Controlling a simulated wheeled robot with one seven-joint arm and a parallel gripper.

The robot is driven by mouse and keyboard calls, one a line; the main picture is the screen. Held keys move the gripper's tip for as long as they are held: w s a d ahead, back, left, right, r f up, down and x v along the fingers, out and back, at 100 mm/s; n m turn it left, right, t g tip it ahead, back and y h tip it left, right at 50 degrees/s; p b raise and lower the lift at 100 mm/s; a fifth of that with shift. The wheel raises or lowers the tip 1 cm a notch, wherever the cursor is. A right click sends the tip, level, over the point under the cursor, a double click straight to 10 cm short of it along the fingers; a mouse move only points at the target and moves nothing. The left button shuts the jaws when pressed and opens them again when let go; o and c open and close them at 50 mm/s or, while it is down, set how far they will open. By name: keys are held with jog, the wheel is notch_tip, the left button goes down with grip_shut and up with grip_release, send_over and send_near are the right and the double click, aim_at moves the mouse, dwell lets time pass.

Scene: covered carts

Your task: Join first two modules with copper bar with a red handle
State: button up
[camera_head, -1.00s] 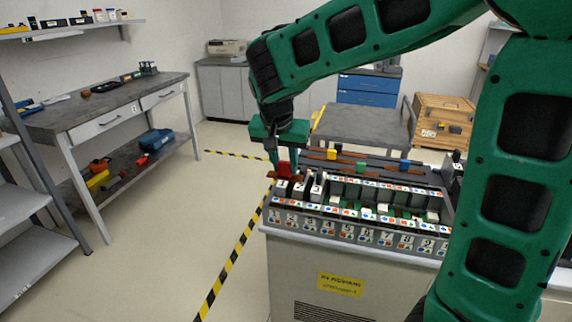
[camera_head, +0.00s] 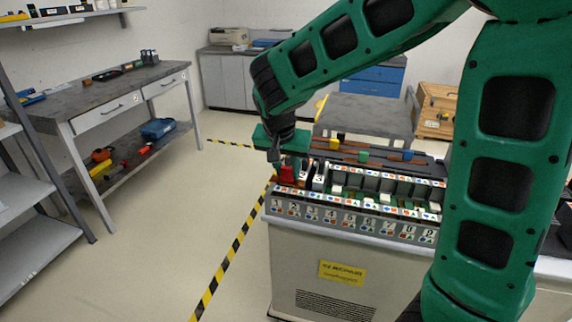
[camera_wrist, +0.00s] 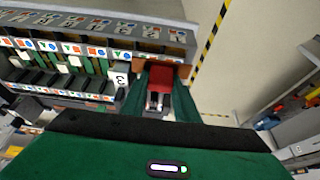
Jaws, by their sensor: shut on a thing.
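My gripper (camera_head: 288,170) is shut on the red handle (camera_head: 287,174) of a copper bar, at the left end of the cart's module row. In the wrist view the red handle (camera_wrist: 160,77) sits between the green fingers, with the brown copper bar (camera_wrist: 183,70) crosswise at it. A module marked 3 (camera_head: 319,174) stands just right of the gripper; it also shows in the wrist view (camera_wrist: 121,80). The first two modules are mostly hidden by the gripper, handle and bar. Whether the bar touches them I cannot tell.
Bars with yellow (camera_head: 334,143), green (camera_head: 363,155) and blue (camera_head: 407,155) handles lie on the cart top behind the row. The numbered cart front (camera_head: 345,222) is nearest me. A workbench (camera_head: 100,95) stands left, with clear floor between.

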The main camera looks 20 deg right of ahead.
jog(key=shift+f, duration=2.25)
jog(key=shift+f, duration=0.1)
jog(key=o, duration=1.2)
jog(key=shift+c, duration=0.2)
jog(key=v, duration=1)
jog(key=shift+r, duration=0.3)
